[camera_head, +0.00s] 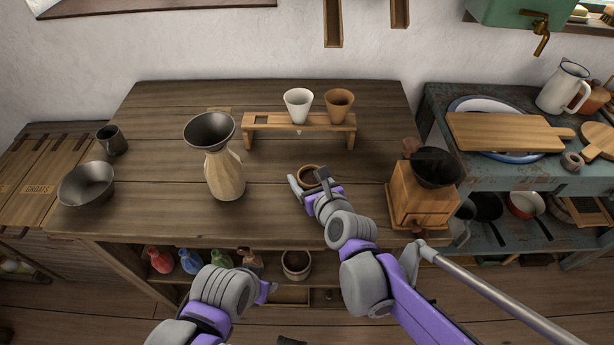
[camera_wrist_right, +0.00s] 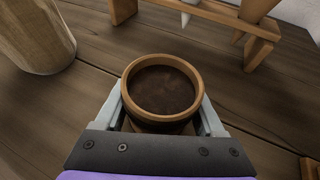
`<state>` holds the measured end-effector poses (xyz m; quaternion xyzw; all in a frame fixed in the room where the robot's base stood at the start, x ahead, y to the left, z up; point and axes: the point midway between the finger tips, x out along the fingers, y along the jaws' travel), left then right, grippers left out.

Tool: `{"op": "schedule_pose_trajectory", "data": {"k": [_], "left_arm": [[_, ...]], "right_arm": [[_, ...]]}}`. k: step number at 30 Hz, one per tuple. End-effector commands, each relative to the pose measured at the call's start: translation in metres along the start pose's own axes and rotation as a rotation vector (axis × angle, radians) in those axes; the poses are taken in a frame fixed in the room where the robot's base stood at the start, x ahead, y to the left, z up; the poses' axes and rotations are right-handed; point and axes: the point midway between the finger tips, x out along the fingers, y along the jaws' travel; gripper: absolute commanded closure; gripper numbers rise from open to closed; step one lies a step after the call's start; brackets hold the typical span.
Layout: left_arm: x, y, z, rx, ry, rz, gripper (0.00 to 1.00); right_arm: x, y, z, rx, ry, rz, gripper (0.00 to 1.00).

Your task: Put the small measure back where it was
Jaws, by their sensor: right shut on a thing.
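My right gripper (camera_head: 310,184) is shut on a small round brown cup (camera_head: 312,172), with a finger on each side of it. In the right wrist view the cup (camera_wrist_right: 163,92) is upright between the fingers (camera_wrist_right: 161,118) and has dark brown contents. I cannot tell whether it touches the table or hangs just above it. No thing is clearly marked as the small measure; this cup may be it. My left arm is low in front of the table, with its hand end (camera_head: 264,291) near the shelf; its fingers are not clearly seen.
A wooden stand (camera_head: 262,122) holds a white cone (camera_head: 298,104) and a brown cone (camera_head: 339,104) behind the cup. A carafe (camera_head: 224,175) is to the left, a wooden grinder (camera_head: 420,200) to the right. A dark mug (camera_head: 112,140) and grey bowl (camera_head: 87,184) are far left.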

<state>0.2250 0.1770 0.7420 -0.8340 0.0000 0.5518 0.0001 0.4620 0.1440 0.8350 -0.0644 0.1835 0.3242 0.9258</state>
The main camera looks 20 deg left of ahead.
Motion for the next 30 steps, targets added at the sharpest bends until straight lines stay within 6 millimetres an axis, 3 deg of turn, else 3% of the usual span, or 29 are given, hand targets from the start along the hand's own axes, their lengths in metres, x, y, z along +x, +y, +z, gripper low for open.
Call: {"op": "schedule_pose_trajectory", "data": {"k": [1,6,16,30], "left_arm": [[0.001,0.000,0.000,0.000,0.000,0.000,0.50],[0.001,0.000,0.000,0.000,0.000,0.000,0.50],[-0.002,0.000,-0.001,0.000,0.001,0.000,0.50],[-0.025,0.000,-0.009,0.000,0.009,0.000,0.50]], "right_arm": [[0.001,0.000,-0.002,0.000,0.000,0.000,0.27],[0.001,0.000,-0.001,0.000,0.000,0.000,0.00],[-0.005,0.000,0.003,0.000,0.000,0.000,0.00],[-0.096,0.000,0.003,0.001,0.000,-0.002,0.00]]}}
